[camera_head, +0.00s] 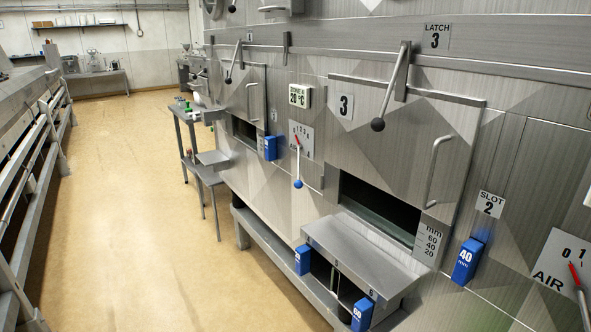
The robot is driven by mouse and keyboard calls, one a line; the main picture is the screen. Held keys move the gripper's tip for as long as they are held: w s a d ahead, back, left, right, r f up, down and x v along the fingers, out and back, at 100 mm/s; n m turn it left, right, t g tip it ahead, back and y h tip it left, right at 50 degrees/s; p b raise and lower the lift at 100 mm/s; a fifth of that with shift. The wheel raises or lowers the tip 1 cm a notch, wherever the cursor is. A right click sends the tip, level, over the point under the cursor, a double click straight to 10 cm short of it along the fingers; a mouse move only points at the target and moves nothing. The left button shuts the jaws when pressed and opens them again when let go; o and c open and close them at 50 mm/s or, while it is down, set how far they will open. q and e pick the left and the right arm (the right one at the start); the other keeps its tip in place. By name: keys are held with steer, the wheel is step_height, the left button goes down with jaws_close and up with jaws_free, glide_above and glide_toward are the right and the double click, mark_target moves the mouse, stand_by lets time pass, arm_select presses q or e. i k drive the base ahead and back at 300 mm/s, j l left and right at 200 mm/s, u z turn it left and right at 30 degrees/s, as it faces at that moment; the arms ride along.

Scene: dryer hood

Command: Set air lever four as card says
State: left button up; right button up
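An air plate (549,259) marked AIR, with 0 and 1 showing, is cut off at the right edge. Its lever (582,306) has a red pointer tip just below and between the 0 and 1; the rest of the scale is out of frame. I cannot read a lever number there. Another numbered plate (307,138) sits farther left, with a red-tipped lever ending in a blue ball (298,184); its small figures are hard to read. No card with an air setting can be made out. Neither of my grippers is in view.
Hood door 3 (455,121) stands above an open slot, with a latch lever (391,88) above. A steel shelf (365,252) juts out below. Blue blocks, including a 40 mm one (467,262), hang nearby. The aisle floor (137,200) is clear; a railing (22,189) runs left.

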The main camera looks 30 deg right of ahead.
mark_target(298, 183)
steer(key=z, duration=3.9)
steer(key=u, duration=2.8)
steer(key=i+j+z, duration=0.1)
steer(key=i+j, duration=0.15)
steer(key=i+j+z, duration=0.1)
steer(key=j, duration=0.3)
steer(key=i+j+z, duration=0.1)
steer(key=i+j, duration=0.25)
steer(key=i+j+z, duration=0.1)
steer(key=j, duration=0.3)
steer(key=i+j, duration=0.3)
steer(key=i+j+z, duration=0.15)
steer(key=j, duration=0.35)
